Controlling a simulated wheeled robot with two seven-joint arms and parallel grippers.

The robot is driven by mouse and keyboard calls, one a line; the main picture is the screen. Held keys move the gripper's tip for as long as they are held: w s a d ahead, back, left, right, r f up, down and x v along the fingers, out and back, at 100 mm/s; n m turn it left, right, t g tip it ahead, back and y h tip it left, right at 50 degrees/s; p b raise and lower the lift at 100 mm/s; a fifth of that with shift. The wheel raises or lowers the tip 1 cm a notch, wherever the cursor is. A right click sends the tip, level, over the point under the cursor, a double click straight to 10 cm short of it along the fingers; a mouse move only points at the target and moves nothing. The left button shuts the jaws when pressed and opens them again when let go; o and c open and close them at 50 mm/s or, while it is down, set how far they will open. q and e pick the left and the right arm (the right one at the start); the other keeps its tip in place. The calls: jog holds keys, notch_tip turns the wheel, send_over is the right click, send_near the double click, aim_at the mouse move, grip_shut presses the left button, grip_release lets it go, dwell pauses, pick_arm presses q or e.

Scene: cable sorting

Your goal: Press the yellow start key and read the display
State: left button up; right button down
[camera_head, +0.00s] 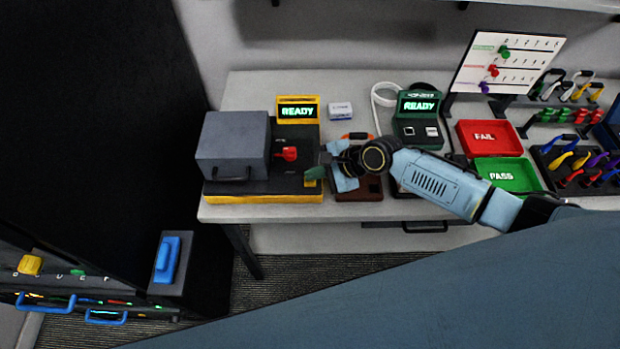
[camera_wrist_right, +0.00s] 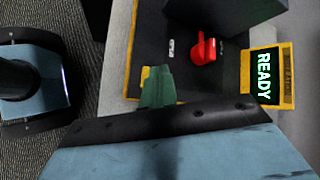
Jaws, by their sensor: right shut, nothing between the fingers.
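The yellow-and-black test station (camera_head: 262,199) stands at the left end of the table. Its yellow-framed display (camera_head: 297,111) reads READY in green, and the right wrist view shows the same display (camera_wrist_right: 264,78). The yellow start key (camera_head: 316,173) is at the station's front right corner. In the right wrist view only a sliver of the key (camera_wrist_right: 146,73) shows beside the green fingertips, which hide the rest. My right gripper (camera_wrist_right: 157,88) is shut and empty, its tips right at the key. I cannot tell whether they touch it. My left gripper is not in view.
A red switch (camera_head: 288,153) sits beside the station's grey box (camera_head: 233,145), close to my fingers. A green device (camera_head: 418,105) also reads READY. A red FAIL tray (camera_head: 490,138), a green PASS tray (camera_head: 507,174) and cable racks are on the right.

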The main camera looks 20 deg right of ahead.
aim_at(315, 181)
jog(key=shift+f, duration=0.4)
dwell(0.5)
jog(key=shift+r+p, duration=0.85)
jog(key=shift+p, duration=0.05)
notch_tip(315, 181, up, 3)
jog(key=p, duration=0.3)
jog(key=shift+f, duration=0.1)
jog(key=shift+r, duration=1.05)
